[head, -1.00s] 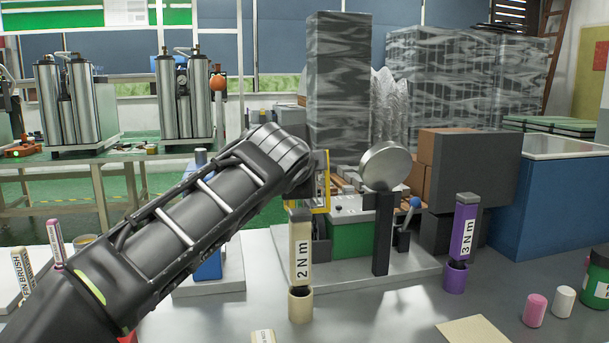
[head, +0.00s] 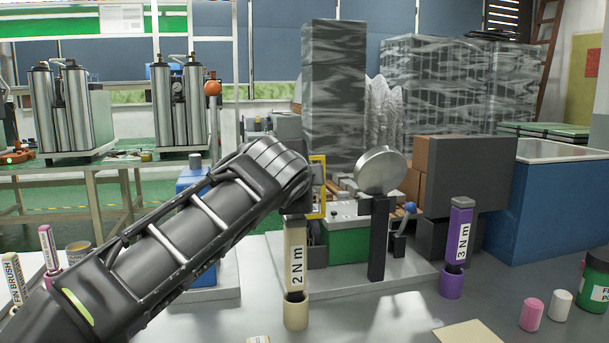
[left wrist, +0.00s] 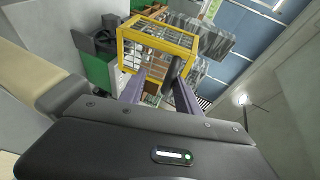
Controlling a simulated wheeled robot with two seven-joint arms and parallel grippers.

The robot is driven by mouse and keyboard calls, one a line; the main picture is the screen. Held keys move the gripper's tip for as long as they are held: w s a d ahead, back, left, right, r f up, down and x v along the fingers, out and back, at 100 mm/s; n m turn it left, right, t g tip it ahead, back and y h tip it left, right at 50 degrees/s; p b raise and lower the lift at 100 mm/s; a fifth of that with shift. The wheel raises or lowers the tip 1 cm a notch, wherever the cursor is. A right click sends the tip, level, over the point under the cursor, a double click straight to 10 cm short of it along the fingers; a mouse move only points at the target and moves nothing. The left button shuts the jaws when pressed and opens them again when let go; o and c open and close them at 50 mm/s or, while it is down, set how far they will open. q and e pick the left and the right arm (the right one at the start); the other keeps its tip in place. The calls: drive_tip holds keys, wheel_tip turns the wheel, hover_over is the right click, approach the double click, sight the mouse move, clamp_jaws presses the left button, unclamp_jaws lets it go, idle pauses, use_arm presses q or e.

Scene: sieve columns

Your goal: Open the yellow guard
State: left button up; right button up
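The yellow guard (head: 318,187) is a yellow frame on the green and grey machine (head: 349,243). In the head view my left arm hides much of it. In the left wrist view the guard (left wrist: 157,32) is an upright-looking cage of yellow bars just beyond my left gripper (left wrist: 160,88). The gripper's two fingers are apart. A dark rod-like part (left wrist: 174,70) shows near the right finger, in front of the guard; I cannot tell whether it touches. In the head view the left fingers are hidden behind my wrist. My right gripper is not in view.
A beige 2 Nm tool (head: 296,262) stands in a holder close below my left wrist. A round grey disc (head: 380,170) on a black post stands right of the guard. A purple 3 Nm tool (head: 460,235) stands farther right. The front right bench is partly clear.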

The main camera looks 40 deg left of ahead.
use_arm(q)
drive_tip(key=shift+r, duration=0.15)
idle(0.3)
drive_tip(key=shift+s, duration=0.1)
drive_tip(key=shift+p+v, duration=0.65)
drive_tip(key=shift+v, duration=3.2)
